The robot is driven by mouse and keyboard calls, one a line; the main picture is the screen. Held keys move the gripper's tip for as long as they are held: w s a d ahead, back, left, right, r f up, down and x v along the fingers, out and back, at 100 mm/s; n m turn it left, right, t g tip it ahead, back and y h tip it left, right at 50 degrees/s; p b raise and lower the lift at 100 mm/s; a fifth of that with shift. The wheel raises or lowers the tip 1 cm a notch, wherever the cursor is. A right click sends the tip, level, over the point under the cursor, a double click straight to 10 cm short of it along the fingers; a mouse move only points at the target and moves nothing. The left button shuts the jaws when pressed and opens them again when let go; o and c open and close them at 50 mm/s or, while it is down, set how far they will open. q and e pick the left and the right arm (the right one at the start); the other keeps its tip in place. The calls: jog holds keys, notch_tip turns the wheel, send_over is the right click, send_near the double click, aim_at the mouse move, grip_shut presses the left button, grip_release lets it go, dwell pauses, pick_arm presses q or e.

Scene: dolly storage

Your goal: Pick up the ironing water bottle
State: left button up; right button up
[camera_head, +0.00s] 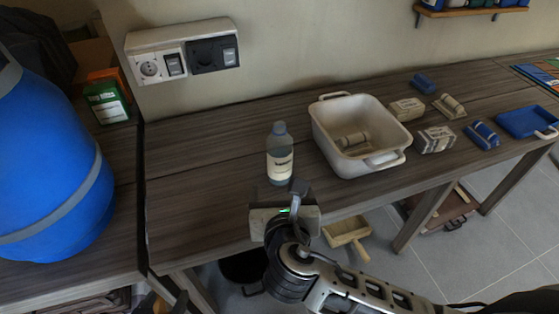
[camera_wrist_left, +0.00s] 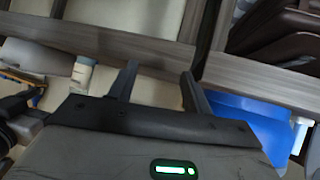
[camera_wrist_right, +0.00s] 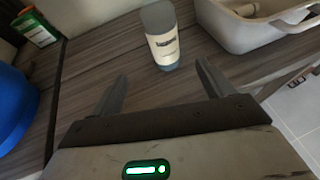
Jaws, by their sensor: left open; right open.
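The ironing water bottle (camera_head: 280,155) is clear bluish plastic with a white label. It stands upright on the wooden table, left of the white basin. It also shows in the right wrist view (camera_wrist_right: 162,38), just beyond the fingertips and lined up between them. My right gripper (camera_head: 298,192) is open and empty, on the near side of the bottle and apart from it. Its spread fingers show in the right wrist view (camera_wrist_right: 162,72). My left gripper (camera_wrist_left: 159,72) is open and empty in the left wrist view. I cannot clearly make it out in the head view.
The white basin (camera_head: 322,125) holds a beige item. Beige and blue brushes lie to its right, with a blue dustpan (camera_head: 526,122). A blue barrel (camera_head: 50,165) and a green box (camera_head: 107,101) stand at left. The table left of the bottle is clear. A wall socket (camera_head: 150,68) is behind.

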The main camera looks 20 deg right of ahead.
aim_at(280, 163)
jog(key=b+x, duration=0.1)
jog(key=x, duration=0.8)
jog(key=shift+w+d+f, duration=0.1)
jog(key=shift+w+d, duration=0.05)
jog(key=shift+w, duration=0.2)
jog(key=x, duration=0.5)
jog(key=shift+w+d+r+b, duration=0.1)
jog(key=shift+d+r+b, duration=0.2)
jog(key=shift+b, duration=0.1)
jog(key=c, duration=1.3)
